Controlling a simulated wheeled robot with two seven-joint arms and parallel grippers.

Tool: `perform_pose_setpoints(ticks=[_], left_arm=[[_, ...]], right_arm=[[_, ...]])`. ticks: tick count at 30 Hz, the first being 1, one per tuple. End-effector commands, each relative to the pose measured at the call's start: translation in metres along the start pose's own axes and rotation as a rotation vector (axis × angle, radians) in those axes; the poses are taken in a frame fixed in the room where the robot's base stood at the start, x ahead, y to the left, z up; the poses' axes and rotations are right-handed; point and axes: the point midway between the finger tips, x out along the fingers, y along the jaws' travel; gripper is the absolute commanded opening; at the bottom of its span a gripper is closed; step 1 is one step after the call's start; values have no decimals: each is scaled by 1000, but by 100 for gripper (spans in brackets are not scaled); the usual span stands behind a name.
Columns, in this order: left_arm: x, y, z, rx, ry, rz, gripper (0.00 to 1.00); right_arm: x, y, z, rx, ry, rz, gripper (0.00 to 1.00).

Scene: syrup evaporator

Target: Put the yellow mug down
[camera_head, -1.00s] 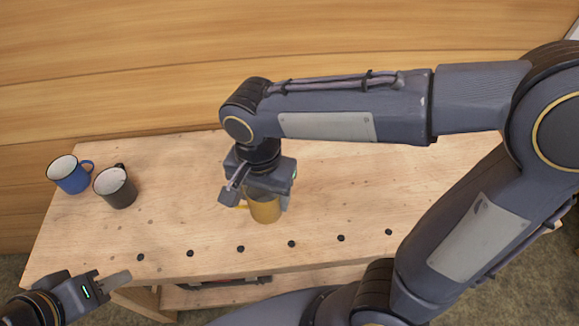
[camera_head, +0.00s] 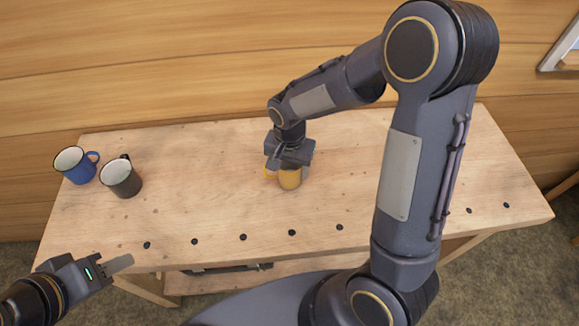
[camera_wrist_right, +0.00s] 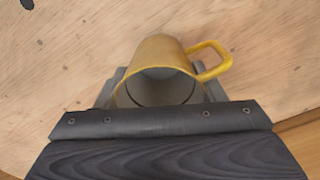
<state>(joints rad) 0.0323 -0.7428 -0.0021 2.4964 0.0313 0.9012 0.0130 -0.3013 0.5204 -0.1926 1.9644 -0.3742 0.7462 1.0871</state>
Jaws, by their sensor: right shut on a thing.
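The yellow mug (camera_head: 290,180) is over the middle of the wooden workbench (camera_head: 210,200), mostly covered from above by my right gripper (camera_head: 289,168). My right gripper is shut on the mug. In the right wrist view the mug (camera_wrist_right: 165,50) lies between the two fingers, with its handle to the right and its open mouth toward the camera. I cannot tell whether its base touches the bench top. My left gripper (camera_head: 118,265) is empty near the front left edge of the bench; its jaw opening is not clear.
A blue mug (camera_head: 72,168) and a black mug (camera_head: 122,181) stand together at the bench's left end. A row of dark holes runs along the front edge. The bench top between the black mug and the yellow mug is clear. A wooden wall (camera_head: 200,60) rises behind.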

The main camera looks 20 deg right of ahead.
Motion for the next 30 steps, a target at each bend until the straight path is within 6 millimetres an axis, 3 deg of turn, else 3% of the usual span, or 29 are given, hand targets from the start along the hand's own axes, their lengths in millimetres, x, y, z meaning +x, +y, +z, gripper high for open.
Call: perform_pose_setpoints(ticks=[3, 14, 15, 19, 30], left_arm=[[0, 0, 0, 0, 0, 0, 36], [4, -2, 2, 0, 0, 0, 36], [2, -1, 1, 0, 0, 0, 36], [2, -1, 1, 0, 0, 0, 36], [-2, 1, -1, 0, 0, 0, 36]], right_arm=[[9, 0, 0, 0, 0, 0, 38], [14, 0, 0, 1, 1, -2, 38], [13, 0, 0, 1, 1, -2, 67], [12, 0, 0, 1, 0, -1, 84], [6, 0, 0, 2, 1, -3, 84]])
